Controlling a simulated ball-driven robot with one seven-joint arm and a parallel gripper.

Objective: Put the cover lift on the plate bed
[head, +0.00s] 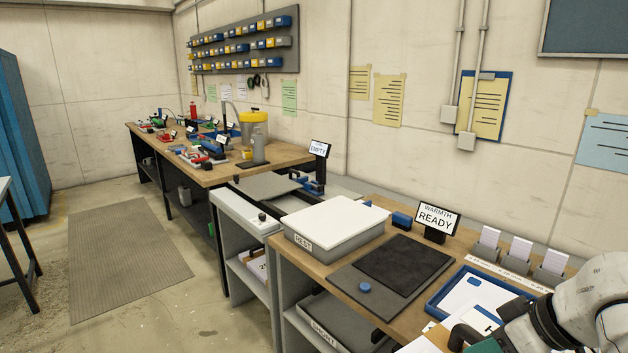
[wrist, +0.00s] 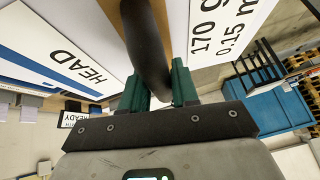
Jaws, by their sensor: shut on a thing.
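My gripper (wrist: 160,88) is shut on a thick dark rounded handle (wrist: 147,42), which stands between its green fingers in the wrist view. A white sheet marked HEAD (wrist: 70,55) and a white label reading 170 g (wrist: 225,28) show on either side of the handle. I take the handle to belong to the cover lift, but the join is hidden. In the head view my gripper (head: 476,338) is at the bottom right, partly cut off. The dark square plate (head: 403,262), apparently the plate bed, lies bare on a grey board left of my gripper.
A blue tray (head: 436,305) with white sheets lies between my gripper and the dark plate. A WARMTH READY sign (head: 437,219) stands behind the plate. A white-topped box marked REST (head: 335,225) is to its left. Card holders (head: 520,254) stand at the back right.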

